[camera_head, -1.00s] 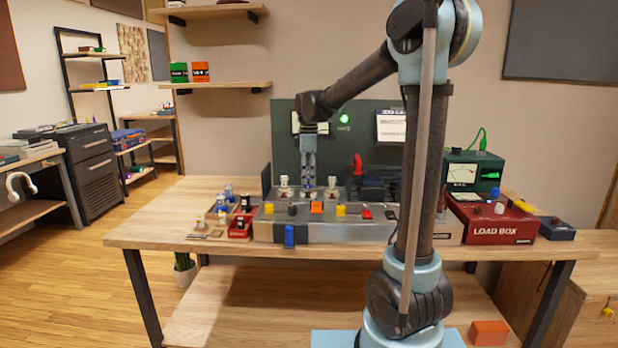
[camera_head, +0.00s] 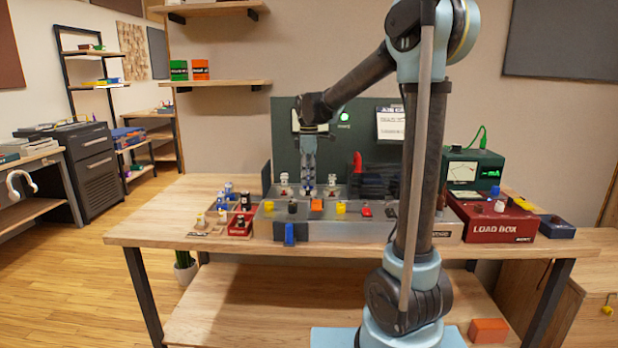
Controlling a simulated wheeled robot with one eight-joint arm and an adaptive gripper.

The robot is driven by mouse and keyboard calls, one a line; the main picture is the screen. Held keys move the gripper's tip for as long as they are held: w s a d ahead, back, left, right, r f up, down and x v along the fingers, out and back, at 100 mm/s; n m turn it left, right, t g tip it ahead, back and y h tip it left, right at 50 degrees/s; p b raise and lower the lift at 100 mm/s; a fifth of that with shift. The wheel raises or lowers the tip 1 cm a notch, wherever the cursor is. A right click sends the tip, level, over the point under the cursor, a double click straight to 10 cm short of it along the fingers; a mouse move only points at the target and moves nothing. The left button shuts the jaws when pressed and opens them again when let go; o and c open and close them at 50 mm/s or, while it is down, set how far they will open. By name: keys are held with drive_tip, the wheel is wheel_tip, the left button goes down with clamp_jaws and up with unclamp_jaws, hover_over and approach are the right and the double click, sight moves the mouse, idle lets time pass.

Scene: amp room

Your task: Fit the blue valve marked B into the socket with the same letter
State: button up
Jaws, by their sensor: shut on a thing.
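My gripper (camera_head: 308,182) points straight down over the top of the metal amp chassis (camera_head: 350,231), between two pale valves. It is shut on a small valve with some blue on it (camera_head: 308,190), mostly hidden by the fingers. The valve is low, at the chassis top. I cannot tell whether its base is in a socket or just above one. The letters on the valve and sockets are too small to read. One pale valve (camera_head: 284,184) stands left of my gripper and another (camera_head: 332,183) stands right of it.
Blue-topped valves (camera_head: 229,191) and a red tray (camera_head: 239,229) are left of the chassis. Coloured knobs line the chassis front. A red load box (camera_head: 497,221) and a green meter (camera_head: 472,171) stand at the right. The table's left end (camera_head: 160,215) is clear.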

drive_tip(key=shift+f, duration=0.85)
idle(0.6)
drive_tip(key=o, duration=1.1)
drive_tip(key=shift+o, duration=0.2)
drive_tip(key=shift+r, duration=0.1)
wheel_tip(320, 180, up, 12)
drive_tip(key=shift+f, duration=0.15)
